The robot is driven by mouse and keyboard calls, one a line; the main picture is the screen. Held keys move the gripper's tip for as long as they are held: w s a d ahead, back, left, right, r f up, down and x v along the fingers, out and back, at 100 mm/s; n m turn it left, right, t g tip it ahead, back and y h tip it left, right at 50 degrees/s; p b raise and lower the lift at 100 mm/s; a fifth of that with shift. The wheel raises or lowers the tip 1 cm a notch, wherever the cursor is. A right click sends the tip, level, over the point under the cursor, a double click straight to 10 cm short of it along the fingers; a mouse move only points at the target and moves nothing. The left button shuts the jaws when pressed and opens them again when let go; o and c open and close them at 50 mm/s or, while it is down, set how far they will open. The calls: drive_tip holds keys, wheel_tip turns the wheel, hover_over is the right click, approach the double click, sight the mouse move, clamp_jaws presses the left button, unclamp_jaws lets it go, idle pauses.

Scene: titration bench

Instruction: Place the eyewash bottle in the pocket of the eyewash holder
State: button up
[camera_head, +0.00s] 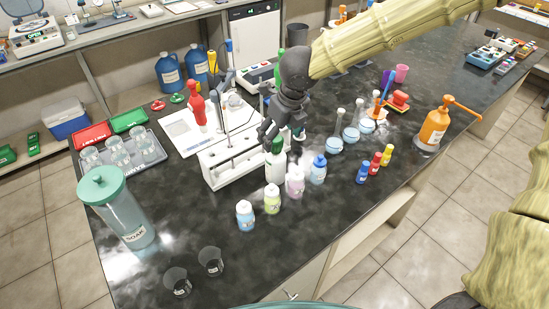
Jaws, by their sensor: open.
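A white bottle with a green top (275,168) stands upright on the dark bench near the middle and may be the eyewash bottle; its label is too small to read. My gripper (279,135) is dark grey, points down and is open just above and behind this bottle's top. I cannot tell whether its fingers touch the bottle. A long white rack (232,170) with openings in its top stands just left of the bottle. I cannot tell whether this rack is the eyewash holder; no other holder is clearly recognisable, and my arm hides part of the bench behind.
Small capped bottles, including a blue-capped one (318,170), stand close in front and right. A SOAK jar (122,212) and two dark beakers (176,282) are at left.

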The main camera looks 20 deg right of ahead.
sight(278, 141)
drive_tip(key=shift+s+f, duration=0.25)
drive_tip(key=shift+f, duration=0.05)
drive_tip(key=shift+w+a+f, duration=0.1)
drive_tip(key=shift+f, duration=0.25)
drive_tip(key=shift+w+f, duration=1.2)
drive_tip(key=shift+s+f+p, duration=0.4)
drive_tip(key=shift+s+p, duration=0.05)
drive_tip(key=shift+p, duration=0.1)
drive_tip(key=x, duration=0.3)
drive_tip(key=shift+w+f+p, duration=0.3)
drive_tip(key=shift+s, duration=0.2)
